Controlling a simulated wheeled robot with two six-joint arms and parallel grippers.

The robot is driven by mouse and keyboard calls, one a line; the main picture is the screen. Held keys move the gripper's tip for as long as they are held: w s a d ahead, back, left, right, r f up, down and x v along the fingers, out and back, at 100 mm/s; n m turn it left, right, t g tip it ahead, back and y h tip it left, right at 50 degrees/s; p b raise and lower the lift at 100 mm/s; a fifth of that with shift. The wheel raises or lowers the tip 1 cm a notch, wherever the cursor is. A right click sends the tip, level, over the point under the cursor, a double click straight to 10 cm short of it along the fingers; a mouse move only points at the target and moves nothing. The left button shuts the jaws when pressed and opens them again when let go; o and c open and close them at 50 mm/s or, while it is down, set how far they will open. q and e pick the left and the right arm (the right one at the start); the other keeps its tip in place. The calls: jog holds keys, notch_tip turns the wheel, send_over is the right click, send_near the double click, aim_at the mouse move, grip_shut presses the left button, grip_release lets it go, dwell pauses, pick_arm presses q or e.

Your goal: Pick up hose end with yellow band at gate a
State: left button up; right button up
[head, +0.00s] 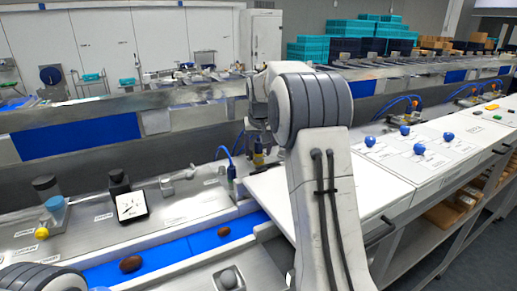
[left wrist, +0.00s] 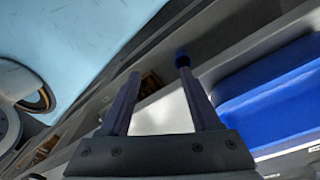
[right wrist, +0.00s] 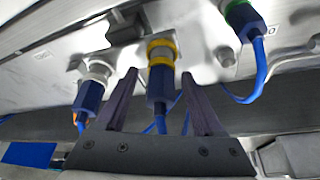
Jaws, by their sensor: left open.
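The hose end with the yellow band (right wrist: 160,84) has a blue body and is seated at a metal fitting in the right wrist view. A blue hose trails from it. My right gripper (right wrist: 161,78) is open, with one finger on each side of the blue body and a gap visible on both sides. In the head view, my right arm hides most of that gripper and its surroundings. My left gripper (left wrist: 157,67) is open and empty in the left wrist view, away from the hose ends.
Close by are a blue hose end with a white collar (right wrist: 90,92) and one with a green band (right wrist: 244,20). A blue belt (head: 165,254) carries dark dates (head: 130,263). A white panel with blue knobs (head: 420,149) lies right of my arm.

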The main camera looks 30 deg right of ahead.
grip_shut()
jog(key=shift+r, duration=0.2)
